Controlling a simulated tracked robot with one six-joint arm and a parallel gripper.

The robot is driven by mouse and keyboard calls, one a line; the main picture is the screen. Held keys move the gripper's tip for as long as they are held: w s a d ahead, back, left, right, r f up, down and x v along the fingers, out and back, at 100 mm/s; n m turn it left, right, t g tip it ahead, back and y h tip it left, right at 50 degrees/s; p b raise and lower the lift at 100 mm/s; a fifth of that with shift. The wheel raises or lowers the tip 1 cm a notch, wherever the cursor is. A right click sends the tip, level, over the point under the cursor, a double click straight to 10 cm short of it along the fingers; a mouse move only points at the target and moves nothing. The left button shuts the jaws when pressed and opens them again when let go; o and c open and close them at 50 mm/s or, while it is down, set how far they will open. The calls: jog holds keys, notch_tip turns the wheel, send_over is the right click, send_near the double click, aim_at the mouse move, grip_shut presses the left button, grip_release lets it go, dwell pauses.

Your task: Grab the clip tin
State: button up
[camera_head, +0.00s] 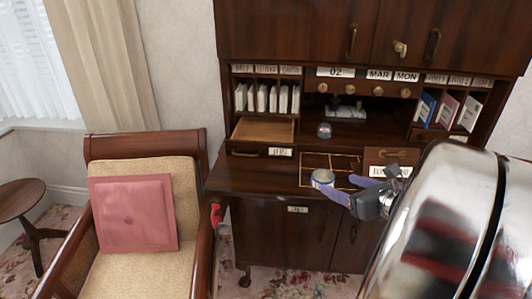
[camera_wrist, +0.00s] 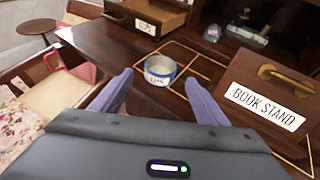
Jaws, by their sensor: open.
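The clip tin is a small round tin (camera_head: 322,177) with a blue band and a pale label, upright on the desk's writing surface near its front edge. In the wrist view the tin (camera_wrist: 160,70) shows between and just beyond the fingertips, its label too small to read surely. My gripper (camera_head: 338,184) has two purple fingers spread apart. In the head view the near finger's tip overlaps the tin's lower right edge; contact cannot be told. In the wrist view my gripper (camera_wrist: 159,80) has nothing clasped between its fingers.
A block labelled BOOK STAND (camera_wrist: 262,98) with a brass handle stands right of the right finger. An open drawer (camera_head: 263,130) juts out at the left. A small round object (camera_head: 324,131) sits farther back. A chair with a pink cushion (camera_head: 133,213) stands left of the desk.

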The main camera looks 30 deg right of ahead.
aim_at(317, 174)
jog(key=shift+x, duration=1.65)
jog(key=shift+x, duration=2.65)
jog(key=shift+s+d, duration=0.1)
jog(key=shift+d, duration=0.05)
jog(key=shift+c, duration=0.5)
jog(key=c, duration=1)
notch_tip(317, 174, up, 10)
